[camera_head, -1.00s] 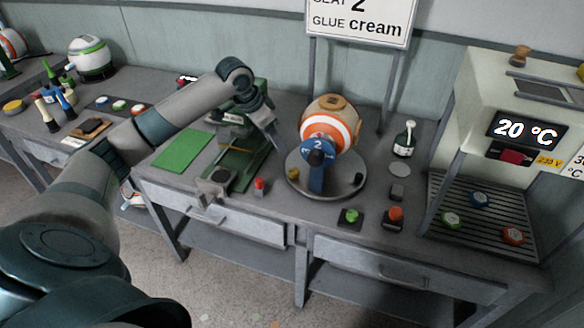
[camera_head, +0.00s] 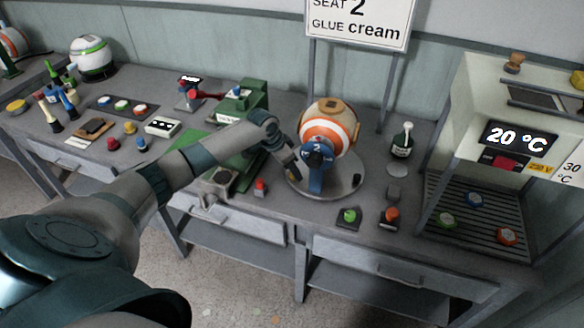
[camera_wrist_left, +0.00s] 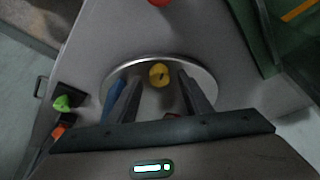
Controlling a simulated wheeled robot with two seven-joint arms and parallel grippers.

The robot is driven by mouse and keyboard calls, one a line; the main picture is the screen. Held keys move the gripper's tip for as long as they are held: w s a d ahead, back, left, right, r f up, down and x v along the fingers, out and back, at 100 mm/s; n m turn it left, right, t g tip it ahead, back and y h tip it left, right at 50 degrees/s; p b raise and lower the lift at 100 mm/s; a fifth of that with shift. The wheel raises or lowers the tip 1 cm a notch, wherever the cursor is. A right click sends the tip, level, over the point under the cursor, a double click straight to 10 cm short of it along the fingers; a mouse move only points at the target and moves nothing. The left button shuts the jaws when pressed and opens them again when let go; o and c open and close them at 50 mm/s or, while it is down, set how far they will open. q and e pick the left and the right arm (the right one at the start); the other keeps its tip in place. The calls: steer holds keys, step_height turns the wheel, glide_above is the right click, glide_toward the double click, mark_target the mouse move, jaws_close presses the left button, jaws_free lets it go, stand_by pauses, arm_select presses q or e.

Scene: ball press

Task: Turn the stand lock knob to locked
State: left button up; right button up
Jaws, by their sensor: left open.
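The stand has a round grey base plate (camera_head: 330,190) and carries a striped orange and white ball (camera_head: 330,125). A blue bracket marked 2 (camera_head: 316,172) stands at its front. In the left wrist view, a small yellow knob (camera_wrist_left: 159,74) sits on the base plate (camera_wrist_left: 205,82); I take it for the stand lock knob. Its lock position cannot be read. My left gripper (camera_wrist_left: 159,80) is open and points down at the plate, with the knob between its fingertips in the picture. Contact cannot be told. In the head view the left gripper (camera_head: 292,166) is at the plate's left side.
The blue bracket (camera_wrist_left: 115,100) is close to one finger. A red button (camera_head: 260,185), a green button (camera_head: 349,215) and an orange button (camera_head: 391,214) stand near the table front. A green press (camera_head: 240,105) is left of the stand; a bottle (camera_head: 402,140) is right.

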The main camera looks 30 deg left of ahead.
arm_select(q)
steer(key=shift+w+f, duration=0.1)
steer(key=shift+f, duration=0.2)
steer(key=c, duration=1.1)
steer(key=shift+o, duration=0.2)
steer(key=shift+w+f+m+g+h+b, duration=0.15)
steer(key=shift+m+h+b, duration=0.15)
steer(key=shift+m+b, duration=0.5)
steer(key=shift+s+m+g+h+b, duration=0.15)
steer(key=shift+m+h+b, duration=0.15)
steer(key=shift+m+b, duration=0.5)
steer(key=shift+w+a+m+g+h+b, duration=0.15)
steer(key=shift+m+g+h+b, duration=0.2)
steer(key=shift+m+b, duration=0.8)
steer(key=shift+r+m+p, duration=0.2)
steer(key=shift+m+p, duration=0.05)
steer(key=shift+p, duration=0.05)
